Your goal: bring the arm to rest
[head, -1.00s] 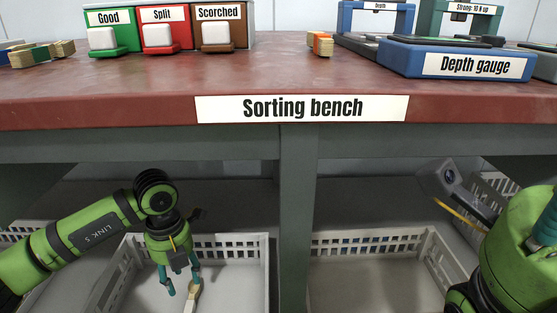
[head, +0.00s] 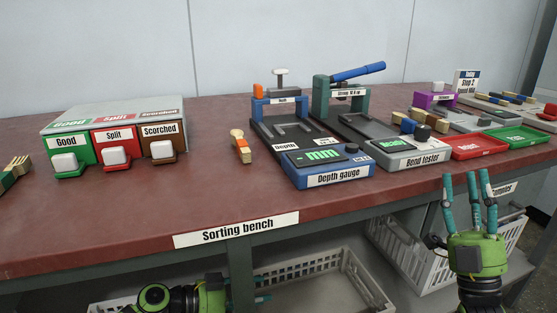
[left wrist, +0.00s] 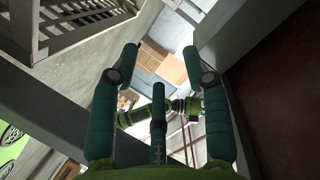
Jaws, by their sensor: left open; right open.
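My left gripper (head: 258,290) is at the bottom of the head view, below the front edge of the sorting bench (head: 110,230) and partly cut off. In the left wrist view its fingers (left wrist: 160,60) stand apart with nothing between them. My right gripper (head: 467,183) is at the right of the head view, in front of the bench. Its teal fingers point up, spread and empty.
Good, Split and Scorched bins (head: 113,112), a depth gauge (head: 330,172) and a bend tester (head: 410,157) stand on the bench. A wooden utensil (head: 240,147) lies between bins and gauge. White crates (head: 345,290) sit underneath.

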